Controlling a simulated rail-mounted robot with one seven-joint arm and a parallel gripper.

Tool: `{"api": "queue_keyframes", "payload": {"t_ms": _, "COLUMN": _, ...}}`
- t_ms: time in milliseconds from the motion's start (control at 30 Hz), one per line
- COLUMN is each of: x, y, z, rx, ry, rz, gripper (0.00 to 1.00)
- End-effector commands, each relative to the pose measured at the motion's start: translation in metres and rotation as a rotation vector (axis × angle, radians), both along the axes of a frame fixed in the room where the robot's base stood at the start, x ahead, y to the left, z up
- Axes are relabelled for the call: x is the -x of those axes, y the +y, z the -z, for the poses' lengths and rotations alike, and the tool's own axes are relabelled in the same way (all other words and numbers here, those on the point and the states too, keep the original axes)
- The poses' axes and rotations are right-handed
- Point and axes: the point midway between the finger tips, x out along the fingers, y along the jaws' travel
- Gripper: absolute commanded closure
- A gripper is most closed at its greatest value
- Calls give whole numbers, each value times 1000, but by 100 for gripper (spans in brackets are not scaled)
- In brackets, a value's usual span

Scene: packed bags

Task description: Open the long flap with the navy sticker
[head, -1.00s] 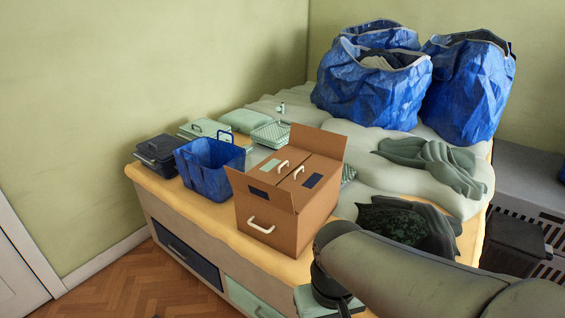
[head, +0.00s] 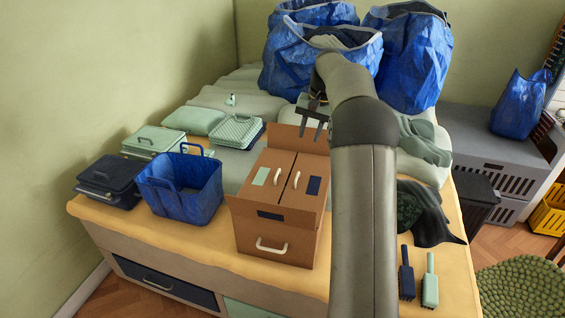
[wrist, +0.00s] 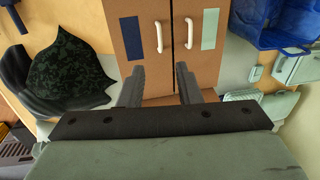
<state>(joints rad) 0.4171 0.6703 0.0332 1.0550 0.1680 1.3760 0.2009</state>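The brown cardboard box (head: 275,240) stands near the front edge of the bed-like surface. Its two long top flaps lie shut, meeting at a middle seam. The long flap with the navy sticker (head: 314,186) is on the right in the head view and has a white handle (head: 296,180). In the wrist view this navy sticker (wrist: 131,38) is on the left, beside its handle (wrist: 159,37). The other long flap bears a mint sticker (head: 261,176) and a white handle (head: 277,177). My gripper (head: 311,127) is open and empty above the far end of the box, apart from the handles.
Short end flaps stand open at the box's front and back; the front one (head: 255,215) has another navy patch. A blue basket (head: 180,205) stands left of the box. A dark patterned cloth (wrist: 68,75) and two brushes (head: 430,285) lie right. Large blue bags (head: 410,60) stand behind.

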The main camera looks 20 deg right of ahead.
Motion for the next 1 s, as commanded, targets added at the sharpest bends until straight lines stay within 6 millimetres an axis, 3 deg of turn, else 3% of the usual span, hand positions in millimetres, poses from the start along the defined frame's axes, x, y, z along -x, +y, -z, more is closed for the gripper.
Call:
{"api": "queue_keyframes", "payload": {"t_ms": 100, "x": -5, "y": -8, "z": 4, "rx": -6, "ry": -1, "rz": 14, "gripper": 69}}
{"api": "queue_keyframes", "payload": {"t_ms": 267, "x": -7, "y": -5, "z": 21, "rx": -7, "ry": -1, "rz": 14, "gripper": 69}}
{"api": "queue_keyframes", "payload": {"t_ms": 800, "x": -20, "y": 14, "z": 132, "rx": -6, "ry": 0, "rz": 12, "gripper": 69}}
{"api": "queue_keyframes", "payload": {"t_ms": 1000, "x": -24, "y": 18, "z": 160, "rx": -5, "ry": -2, "rz": 11, "gripper": 69}}
